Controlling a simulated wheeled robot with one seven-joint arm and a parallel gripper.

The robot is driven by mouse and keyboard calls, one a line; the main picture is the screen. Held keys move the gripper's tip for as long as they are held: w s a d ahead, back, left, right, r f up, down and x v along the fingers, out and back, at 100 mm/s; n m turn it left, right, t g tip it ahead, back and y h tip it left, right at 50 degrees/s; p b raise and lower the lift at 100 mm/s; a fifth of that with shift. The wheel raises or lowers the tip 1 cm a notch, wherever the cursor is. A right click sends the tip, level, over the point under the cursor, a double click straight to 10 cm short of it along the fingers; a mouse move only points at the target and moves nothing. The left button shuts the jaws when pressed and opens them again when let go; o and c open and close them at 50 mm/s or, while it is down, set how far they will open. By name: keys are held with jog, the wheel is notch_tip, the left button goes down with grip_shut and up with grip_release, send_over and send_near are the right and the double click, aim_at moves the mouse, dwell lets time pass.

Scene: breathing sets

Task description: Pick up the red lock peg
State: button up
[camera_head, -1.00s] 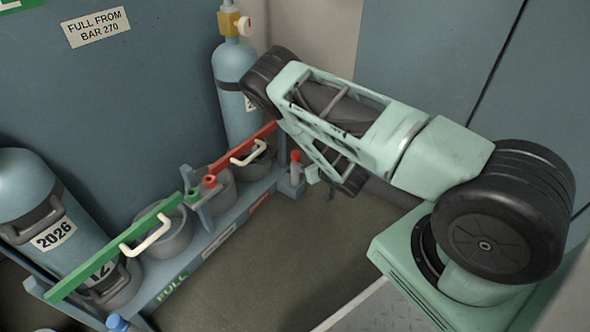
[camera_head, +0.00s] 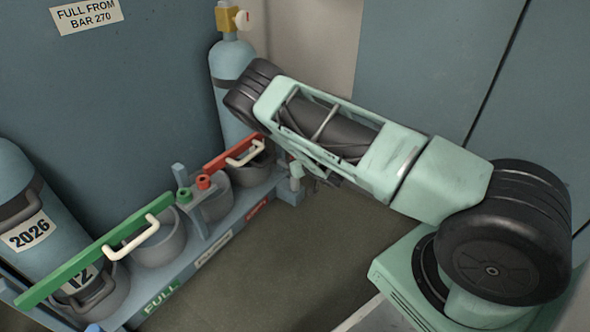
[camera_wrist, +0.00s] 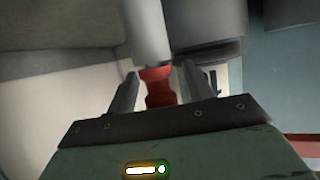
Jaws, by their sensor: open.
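The red lock peg (camera_wrist: 158,88) shows in the wrist view, between the two fingers of my gripper (camera_wrist: 157,78). The fingers stand apart on either side of it. I cannot tell whether either finger touches it. A grey cylindrical part (camera_wrist: 147,35) meets the peg's far end. In the head view, I cannot make out this peg, and my arm largely hides my gripper. The grey post (camera_head: 296,172) at the rack's right end shows there, beside my forearm.
The blue rack (camera_head: 190,268) holds cylinders (camera_head: 28,205) and grey cups. A red bar (camera_head: 232,152) and a green bar (camera_head: 95,250) with white handles cross it. A cylinder (camera_head: 232,62) with a brass valve stands behind my arm. Floor (camera_head: 300,250) is clear in front.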

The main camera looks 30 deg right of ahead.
jog(key=c, duration=1.1)
jog(key=shift+o, duration=0.2)
jog(key=shift+r, duration=0.1)
